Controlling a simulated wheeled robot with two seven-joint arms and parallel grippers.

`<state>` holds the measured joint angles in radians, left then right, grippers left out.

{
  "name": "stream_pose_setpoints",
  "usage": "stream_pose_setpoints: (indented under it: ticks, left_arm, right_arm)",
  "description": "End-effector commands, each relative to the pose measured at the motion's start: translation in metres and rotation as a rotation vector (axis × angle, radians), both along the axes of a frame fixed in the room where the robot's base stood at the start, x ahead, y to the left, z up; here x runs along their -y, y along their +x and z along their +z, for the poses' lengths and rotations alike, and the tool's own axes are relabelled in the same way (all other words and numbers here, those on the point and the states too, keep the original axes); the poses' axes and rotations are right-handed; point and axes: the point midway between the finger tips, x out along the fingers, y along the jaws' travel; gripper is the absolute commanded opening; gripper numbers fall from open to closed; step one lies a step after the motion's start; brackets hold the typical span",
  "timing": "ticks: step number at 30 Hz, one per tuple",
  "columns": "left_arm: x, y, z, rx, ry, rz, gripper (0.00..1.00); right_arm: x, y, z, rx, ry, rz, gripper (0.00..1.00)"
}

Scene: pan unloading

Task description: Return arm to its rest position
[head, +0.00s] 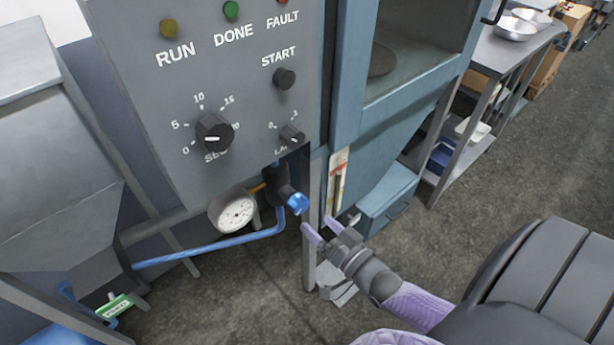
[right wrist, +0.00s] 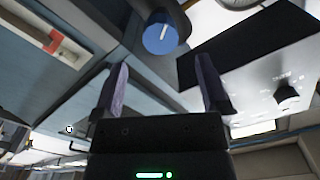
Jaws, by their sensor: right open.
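My right gripper (head: 318,229) is in the lower middle of the head view, with its arm coming in from the lower right. Its purple fingers are apart, and nothing is between them. In the right wrist view the two fingers of the right gripper (right wrist: 165,90) are also spread and empty. A blue valve knob (head: 298,203) is close to the fingertips, just up and left of them. The knob (right wrist: 159,36) also shows beyond the fingers in the right wrist view, apart from them. My left gripper is not in the head view.
A grey control panel (head: 245,100) with dials stands behind the knob. A pressure gauge (head: 236,212) and a blue pipe (head: 220,244) are left of my gripper. A blue cabinet (head: 398,125) stands to the right. A steel shelf (head: 510,50) is farther back. The floor (head: 500,180) at right is clear.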

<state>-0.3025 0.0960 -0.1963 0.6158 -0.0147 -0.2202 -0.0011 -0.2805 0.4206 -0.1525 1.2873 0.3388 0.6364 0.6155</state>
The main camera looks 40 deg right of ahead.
Motion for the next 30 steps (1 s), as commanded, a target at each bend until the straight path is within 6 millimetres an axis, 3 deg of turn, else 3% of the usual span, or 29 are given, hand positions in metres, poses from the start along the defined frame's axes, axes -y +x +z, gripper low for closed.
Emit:
stream_pose_setpoints:
  ticks: [14,16,18,20,21,23,24,27,30]
  left_arm:
    - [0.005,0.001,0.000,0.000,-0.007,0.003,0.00]
    - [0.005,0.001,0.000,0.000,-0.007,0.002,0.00]
    - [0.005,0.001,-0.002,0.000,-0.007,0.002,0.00]
    - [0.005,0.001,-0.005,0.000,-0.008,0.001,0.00]
    - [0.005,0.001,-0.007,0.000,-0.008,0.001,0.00]
    - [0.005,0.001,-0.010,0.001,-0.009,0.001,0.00]
    - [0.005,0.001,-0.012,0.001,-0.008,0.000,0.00]
    - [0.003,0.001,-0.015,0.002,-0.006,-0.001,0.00]
    - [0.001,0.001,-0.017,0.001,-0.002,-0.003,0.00]
  right_arm:
    - [0.001,-0.006,0.000,0.000,0.000,0.000,0.96]
    - [0.000,-0.008,-0.009,-0.030,-0.014,-0.003,0.96]
    - [-0.003,-0.019,-0.041,-0.145,-0.075,-0.009,0.96]
    - [-0.008,-0.041,-0.087,-0.317,-0.162,-0.004,0.96]
    - [-0.013,-0.063,-0.122,-0.457,-0.234,0.014,0.96]
    - [-0.023,-0.103,-0.170,-0.671,-0.341,0.068,0.96]
    - [-0.031,-0.132,-0.197,-0.806,-0.406,0.117,0.96]
    - [-0.049,-0.205,-0.242,-1.096,-0.538,0.266,0.96]
    - [-0.063,-0.262,-0.262,-1.291,-0.626,0.408,0.96]
